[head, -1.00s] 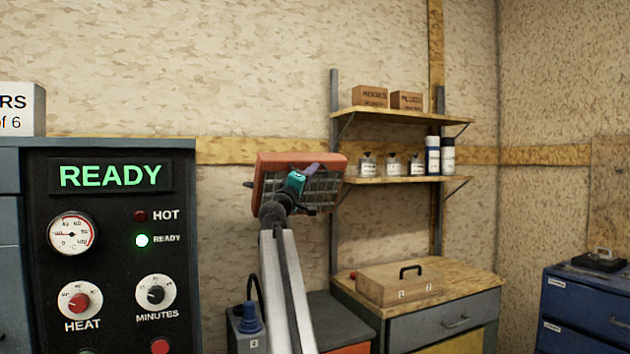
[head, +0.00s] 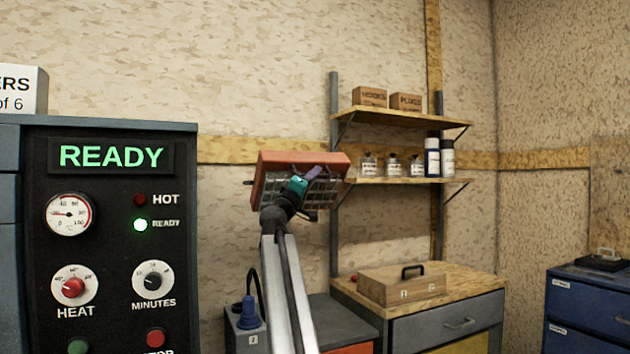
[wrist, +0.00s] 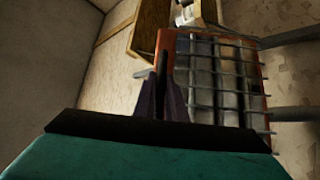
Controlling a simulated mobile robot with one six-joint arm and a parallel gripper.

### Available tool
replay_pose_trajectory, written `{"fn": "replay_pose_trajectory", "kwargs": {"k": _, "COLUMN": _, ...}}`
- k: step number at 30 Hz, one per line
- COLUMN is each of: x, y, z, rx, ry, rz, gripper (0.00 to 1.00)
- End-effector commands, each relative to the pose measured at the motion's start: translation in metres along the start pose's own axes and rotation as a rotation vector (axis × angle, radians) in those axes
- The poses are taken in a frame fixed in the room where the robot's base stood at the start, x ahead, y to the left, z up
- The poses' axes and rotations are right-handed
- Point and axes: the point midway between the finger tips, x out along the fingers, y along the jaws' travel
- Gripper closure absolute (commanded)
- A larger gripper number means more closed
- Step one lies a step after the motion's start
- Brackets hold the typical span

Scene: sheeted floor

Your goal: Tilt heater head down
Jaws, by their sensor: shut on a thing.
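The heater head (head: 268,164) is an orange box with a wire grille on its front. It stands in front of the wall, left of the shelves, with the grille facing my side. My gripper (head: 314,172), with a teal body and purple fingers, is in front of the grille. In the wrist view, the fingers (wrist: 162,95) are closed around a thin dark bar at the left edge of the heater head (wrist: 268,90). Where the bar joins the head is hard to see. The head's mount is largely hidden behind my arm.
A black control panel (head: 110,240) reading READY, with dials and a lit green lamp, stands at left. Wall shelves (head: 400,181) with bottles and boxes are just right of the heater head. A bench (head: 465,285) with a wooden box (head: 400,287) stands below; a blue cabinet (head: 590,310) is at far right.

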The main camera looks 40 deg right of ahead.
Motion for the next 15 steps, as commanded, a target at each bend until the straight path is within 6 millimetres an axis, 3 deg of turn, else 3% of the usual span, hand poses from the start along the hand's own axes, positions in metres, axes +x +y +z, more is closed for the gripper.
{"fn": "replay_pose_trajectory", "kwargs": {"k": 15, "x": -0.016, "y": -0.016, "z": 0.009, "rx": 0.003, "ry": -0.002, "rz": -0.001, "gripper": 1.00}}
